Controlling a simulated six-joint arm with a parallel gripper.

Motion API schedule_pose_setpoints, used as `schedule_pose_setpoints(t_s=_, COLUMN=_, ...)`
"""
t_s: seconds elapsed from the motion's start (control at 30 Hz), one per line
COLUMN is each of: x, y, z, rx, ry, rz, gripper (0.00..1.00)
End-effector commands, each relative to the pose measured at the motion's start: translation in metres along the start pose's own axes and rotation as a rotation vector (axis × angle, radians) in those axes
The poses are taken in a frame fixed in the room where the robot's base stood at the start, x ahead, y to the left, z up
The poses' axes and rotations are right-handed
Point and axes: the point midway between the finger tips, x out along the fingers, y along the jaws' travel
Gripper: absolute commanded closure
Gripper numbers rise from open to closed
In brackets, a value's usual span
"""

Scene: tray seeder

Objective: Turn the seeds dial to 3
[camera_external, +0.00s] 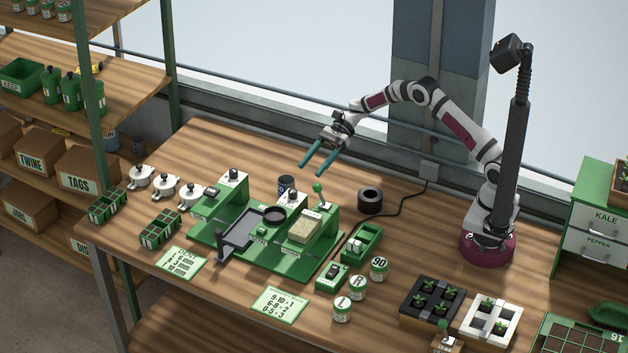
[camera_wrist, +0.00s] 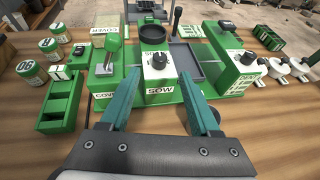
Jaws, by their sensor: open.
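A black dial knob (camera_wrist: 159,61) sits on a white sloped face of the green SOW unit (camera_wrist: 161,89), in the middle of the wrist view. In the external view this knob (camera_external: 293,196) is small. The lettering and numbers round it are too small to read, and I cannot tell its setting. Another black knob (camera_wrist: 247,59) is on the green unit to the right in the wrist view. My gripper (camera_external: 314,166) is open and empty, in the air above the back of the bench. In the wrist view its teal fingers (camera_wrist: 160,98) point toward the SOW unit, apart from the knob.
A green-handled lever (camera_wrist: 113,46) stands beside the SOW unit, and a black round bowl (camera_wrist: 159,33) lies beyond the knob. A dark cup (camera_external: 286,184) stands close behind the units. White lidded pots (camera_external: 165,187) line the left. Bare wood (camera_external: 230,147) lies along the back.

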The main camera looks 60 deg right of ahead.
Motion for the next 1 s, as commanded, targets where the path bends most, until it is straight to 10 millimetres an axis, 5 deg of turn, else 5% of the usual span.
schedule_pose_setpoints(t_s=0.3, x=0.08, y=0.001, z=0.0, rx=0.002, ry=-0.001, rz=0.002, gripper=0.37)
schedule_pose_setpoints(t_s=0.77, x=0.101, y=0.0, z=0.001, rx=0.003, ry=-0.002, rz=-0.001, gripper=0.37)
schedule_pose_setpoints(t_s=1.0, x=0.101, y=0.0, z=0.001, rx=0.003, ry=-0.002, rz=-0.001, gripper=0.75)
